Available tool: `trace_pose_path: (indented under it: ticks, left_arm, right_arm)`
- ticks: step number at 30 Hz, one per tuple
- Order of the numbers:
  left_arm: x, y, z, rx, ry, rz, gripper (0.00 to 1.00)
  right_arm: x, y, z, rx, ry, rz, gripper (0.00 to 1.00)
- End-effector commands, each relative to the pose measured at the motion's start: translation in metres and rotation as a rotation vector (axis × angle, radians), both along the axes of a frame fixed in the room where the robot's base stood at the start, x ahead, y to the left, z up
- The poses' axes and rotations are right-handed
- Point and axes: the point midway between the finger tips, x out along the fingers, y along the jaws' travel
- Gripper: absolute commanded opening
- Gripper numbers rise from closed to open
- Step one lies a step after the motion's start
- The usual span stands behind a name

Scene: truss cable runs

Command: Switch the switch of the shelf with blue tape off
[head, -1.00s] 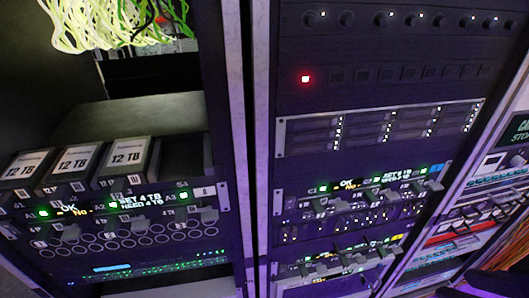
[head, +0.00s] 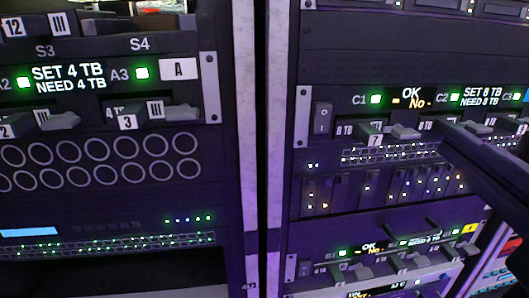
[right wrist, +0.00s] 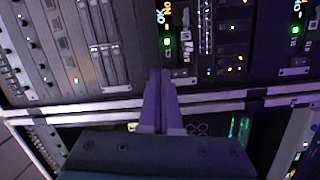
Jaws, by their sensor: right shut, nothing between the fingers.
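The shelf with a blue tape piece (head: 526,95) at the right picture edge is the upper right one, with lit C1, C2 and C3 readouts. Its dark rocker switch (head: 321,118), marked O and I, sits at its left end; which side is pressed I cannot tell. My right gripper (head: 443,130) reaches in from the right in the head view, in front of this shelf and well right of the switch. In the right wrist view its fingers (right wrist: 160,74) are together and empty, pointing at the rack. My left gripper is not in view.
A shelf with a yellow tag (head: 469,228) lies below. The left rack holds a shelf with a white A label (head: 179,69). A pale rack post (head: 249,120) stands between the racks. Drive handles (head: 405,132) stick out from the shelf fronts.

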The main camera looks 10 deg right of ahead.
Motion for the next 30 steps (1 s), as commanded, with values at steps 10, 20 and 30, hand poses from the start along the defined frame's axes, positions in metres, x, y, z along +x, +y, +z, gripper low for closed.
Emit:
trace_pose_path:
  ticks: [10,20,30]
  left_arm:
    - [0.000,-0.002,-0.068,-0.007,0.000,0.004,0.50]
    - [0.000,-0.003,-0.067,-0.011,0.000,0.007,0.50]
    - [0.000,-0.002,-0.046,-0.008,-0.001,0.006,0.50]
  right_arm:
    - [-0.004,0.040,-0.051,-0.209,-0.086,0.146,0.00]
    - [-0.004,0.042,-0.049,-0.225,-0.093,0.157,0.00]
    - [0.020,0.043,-0.039,-0.223,-0.095,0.154,0.00]
